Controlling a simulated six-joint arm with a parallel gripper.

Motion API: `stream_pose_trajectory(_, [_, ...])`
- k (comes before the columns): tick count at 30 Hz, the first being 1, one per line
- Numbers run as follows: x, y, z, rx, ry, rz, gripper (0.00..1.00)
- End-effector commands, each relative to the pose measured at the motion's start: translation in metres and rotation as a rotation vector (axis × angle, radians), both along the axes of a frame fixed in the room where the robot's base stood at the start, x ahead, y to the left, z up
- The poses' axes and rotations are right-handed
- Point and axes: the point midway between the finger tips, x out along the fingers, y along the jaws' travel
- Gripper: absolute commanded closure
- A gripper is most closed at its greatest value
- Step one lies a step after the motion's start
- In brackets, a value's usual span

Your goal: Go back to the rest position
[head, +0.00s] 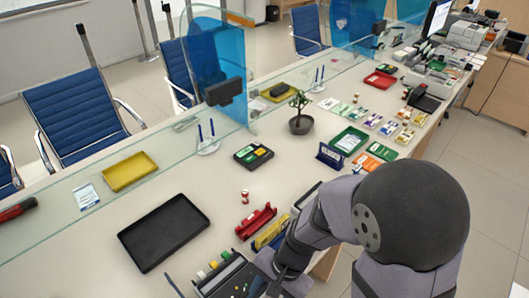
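My arm reaches in from the lower right over the near edge of the teller counter (90,240). My gripper (268,283) is low at the bottom of the picture, beside a dark organiser tray (228,279) with coloured items in it. The wrist and arm links hide much of the gripper, so I cannot tell whether its fingers are open or shut. I see no object clearly held.
A black tray (164,232) lies left of the arm, with a red holder (256,221) and a yellow holder (272,232) close to the wrist. A potted plant (301,124) and a glass screen (218,65) stand farther back.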

Motion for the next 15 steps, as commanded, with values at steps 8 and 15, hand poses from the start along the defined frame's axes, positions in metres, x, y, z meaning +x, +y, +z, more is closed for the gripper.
stream_pose_trajectory(8, [-0.016, -0.085, 0.020, -0.112, -0.100, 0.759, 0.55])
stream_pose_trajectory(15, [0.015, -0.134, 0.053, -0.226, -0.232, 0.704, 0.55])
